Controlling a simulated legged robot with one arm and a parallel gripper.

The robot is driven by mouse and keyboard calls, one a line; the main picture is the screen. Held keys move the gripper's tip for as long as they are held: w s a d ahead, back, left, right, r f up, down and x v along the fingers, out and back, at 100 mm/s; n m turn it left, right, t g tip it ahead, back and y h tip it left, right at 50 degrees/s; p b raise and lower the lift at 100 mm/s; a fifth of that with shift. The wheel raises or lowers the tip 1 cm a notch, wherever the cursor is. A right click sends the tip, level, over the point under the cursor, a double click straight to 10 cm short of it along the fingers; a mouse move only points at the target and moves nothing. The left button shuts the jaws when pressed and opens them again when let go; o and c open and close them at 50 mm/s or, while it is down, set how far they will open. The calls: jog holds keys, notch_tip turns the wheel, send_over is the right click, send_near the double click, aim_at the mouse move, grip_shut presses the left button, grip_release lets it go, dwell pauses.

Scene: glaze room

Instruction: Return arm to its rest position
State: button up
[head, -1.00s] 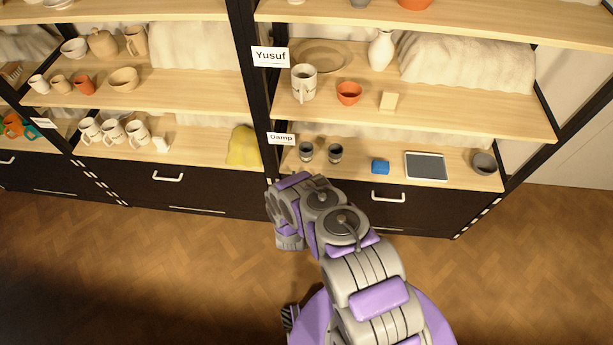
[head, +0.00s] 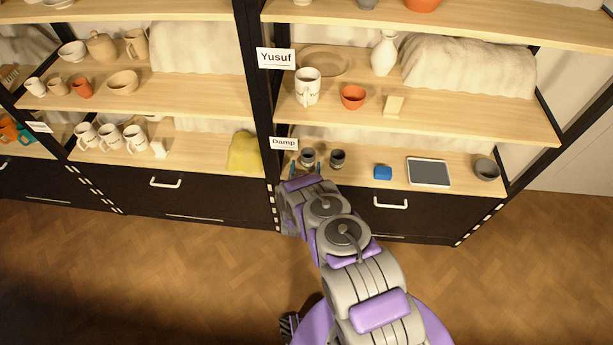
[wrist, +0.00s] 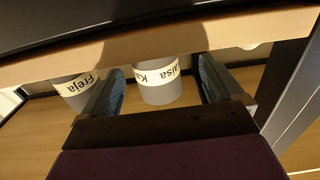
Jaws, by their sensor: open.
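My arm reaches toward the lower shelf marked "Damp". My gripper (head: 305,171) is at the shelf's front edge, its blue fingertips showing just in front of the left small grey cup (head: 307,157). In the wrist view, my gripper (wrist: 160,85) is open, with a grey cup (wrist: 160,95) with a white name band between or just beyond its fingers; I cannot tell whether they touch it. A second grey cup (wrist: 72,92), its band reading "Freja", is left of the fingers. My arm hides part of the drawer front.
A dark post (head: 262,110) rises left of my gripper. The shelf above (head: 440,118) overhangs. The floor (head: 150,260) is clear.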

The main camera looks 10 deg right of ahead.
aim_at(307, 162)
jog(key=shift+x, duration=0.85)
jog(key=shift+w+d, duration=0.85)
jog(key=shift+a, duration=0.55)
jog(key=shift+c, duration=0.4)
jog(key=shift+d, duration=0.35)
jog(key=c, duration=1)
jog(key=shift+a+r, duration=0.25)
jog(key=shift+r, duration=0.1)
jog(key=shift+d+r+p, duration=0.15)
jog(key=shift+r+p, duration=0.6)
jog(key=shift+r, duration=0.1)
jog(key=p+v, duration=0.3)
jog(key=v, duration=1.1)
jog(key=shift+r+p, duration=0.1)
jog(key=shift+p, duration=0.25)
